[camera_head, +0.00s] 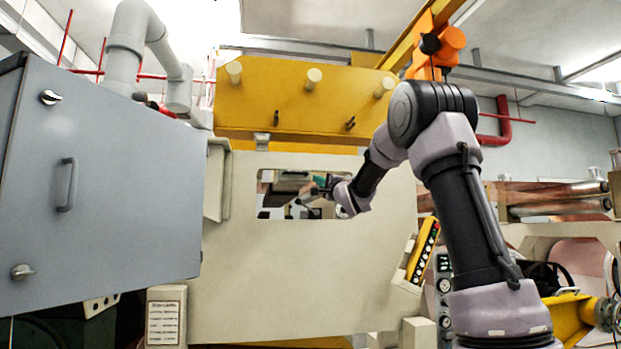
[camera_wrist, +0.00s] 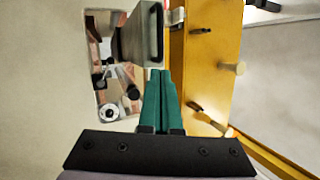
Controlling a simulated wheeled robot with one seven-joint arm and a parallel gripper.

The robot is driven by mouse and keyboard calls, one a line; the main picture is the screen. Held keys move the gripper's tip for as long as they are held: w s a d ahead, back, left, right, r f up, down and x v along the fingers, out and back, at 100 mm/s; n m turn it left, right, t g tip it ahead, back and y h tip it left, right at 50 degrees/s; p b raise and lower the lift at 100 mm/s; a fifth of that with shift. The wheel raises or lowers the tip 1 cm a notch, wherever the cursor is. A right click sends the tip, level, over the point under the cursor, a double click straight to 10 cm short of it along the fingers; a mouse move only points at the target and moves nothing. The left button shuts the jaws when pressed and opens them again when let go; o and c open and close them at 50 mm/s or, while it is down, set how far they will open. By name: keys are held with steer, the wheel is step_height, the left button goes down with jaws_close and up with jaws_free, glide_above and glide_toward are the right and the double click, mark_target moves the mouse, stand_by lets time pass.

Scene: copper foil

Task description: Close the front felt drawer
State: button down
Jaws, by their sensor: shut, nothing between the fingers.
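In the head view my gripper (camera_head: 318,191) is small, in front of the window.
The cream panel (camera_head: 290,270) has a window (camera_wrist: 103,85) with machine parts inside. A yellow beam with pegs (camera_head: 300,100) is above it and shows at right in the wrist view (camera_wrist: 205,65). A large grey cabinet (camera_head: 120,180) stands at left. A yellow button panel (camera_head: 422,250) is at right.

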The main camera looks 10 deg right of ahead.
mark_target(307, 174)
steer(key=x, duration=0.5)
steer(key=shift+w+r, duration=0.1)
steer(key=shift+w, duration=0.25)
steer(key=shift+w+a, duration=0.1)
